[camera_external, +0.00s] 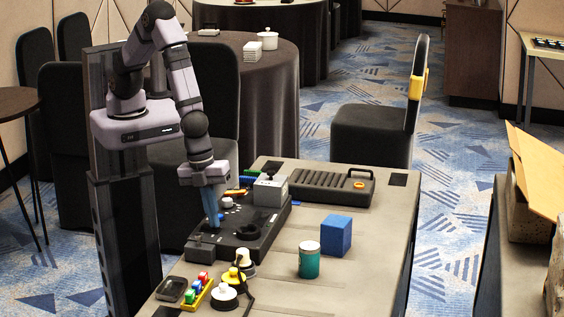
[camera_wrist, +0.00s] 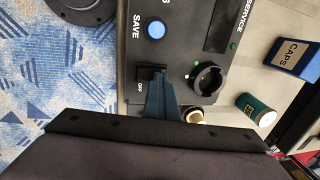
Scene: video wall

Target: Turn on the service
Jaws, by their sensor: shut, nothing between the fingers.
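The black control panel (camera_external: 240,235) lies on the table beneath my arm. In the wrist view, its face (camera_wrist: 190,30) carries the printed words SAVE and SERVICE. A black switch (camera_wrist: 148,74) has the word OFF beside it. A blue round button (camera_wrist: 156,29) sits near SAVE, and a black round socket or knob (camera_wrist: 208,79) is to the right of the switch. My gripper (camera_external: 213,222) is shut and empty, pointing down at the panel. Its blue fingertips (camera_wrist: 158,82) are right beside the switch and partly cover it; I cannot tell whether they touch.
A blue box (camera_external: 337,236) marked CAPS and a teal cylinder (camera_external: 309,262) stand right of the panel. A grey box (camera_external: 270,190) sits at the panel's far end. A black ribbed case (camera_external: 318,184) lies at the back. Coloured blocks and white-topped items are at the front.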

